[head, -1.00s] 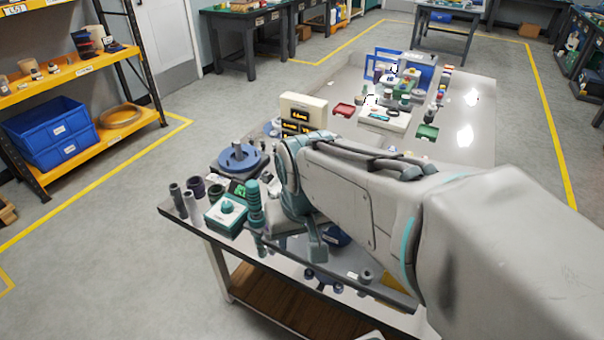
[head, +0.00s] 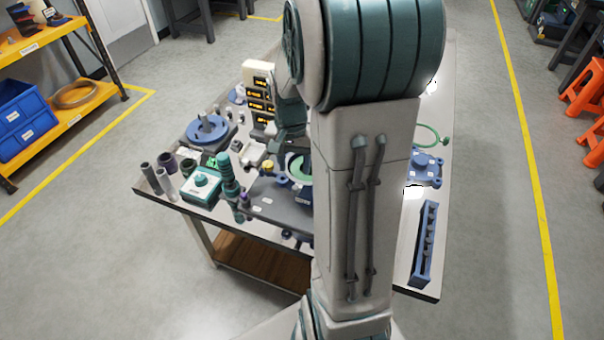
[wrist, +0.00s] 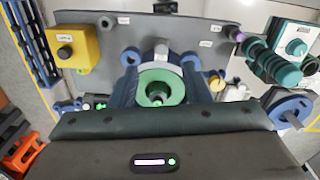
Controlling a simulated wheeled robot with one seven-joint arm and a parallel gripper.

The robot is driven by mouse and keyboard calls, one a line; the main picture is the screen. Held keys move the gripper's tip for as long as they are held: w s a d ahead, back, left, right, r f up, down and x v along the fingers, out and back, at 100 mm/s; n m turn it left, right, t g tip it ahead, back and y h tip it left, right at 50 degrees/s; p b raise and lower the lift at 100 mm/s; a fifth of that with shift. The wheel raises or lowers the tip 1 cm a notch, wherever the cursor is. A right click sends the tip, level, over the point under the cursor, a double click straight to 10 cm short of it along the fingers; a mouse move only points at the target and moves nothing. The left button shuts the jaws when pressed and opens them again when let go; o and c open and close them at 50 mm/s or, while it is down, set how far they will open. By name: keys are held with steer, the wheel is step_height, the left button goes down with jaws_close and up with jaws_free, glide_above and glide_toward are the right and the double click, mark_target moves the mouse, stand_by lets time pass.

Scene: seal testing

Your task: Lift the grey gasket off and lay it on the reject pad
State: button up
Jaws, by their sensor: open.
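In the wrist view a green ring (wrist: 172,93) surrounds a dark-centred post in the middle. A pale grey curved piece (wrist: 158,67) shows along its far edge; I cannot tell whether it is the grey gasket. My gripper (wrist: 160,88) is open, with a blue-grey finger on each side of the ring, apart from it in the picture. Its height above the ring is unclear. In the head view the green ring (head: 296,168) is partly hidden by my arm, and my fingertips are not clear there. I cannot make out the reject pad.
A yellow block with a black knob (wrist: 72,46) and a teal-and-white box (wrist: 294,40) stand near the fixture. The head view shows a blue flanged wheel (head: 208,130), a stack of displays (head: 259,95), a blue slotted rack (head: 424,245) and another green ring (head: 430,128).

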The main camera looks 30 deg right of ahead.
mark_target(296, 187)
steer(key=shift+w+d+f+p, duration=0.1)
steer(key=shift+f+p, duration=0.5)
steer(key=shift+f, duration=3.3)
jaws_close()
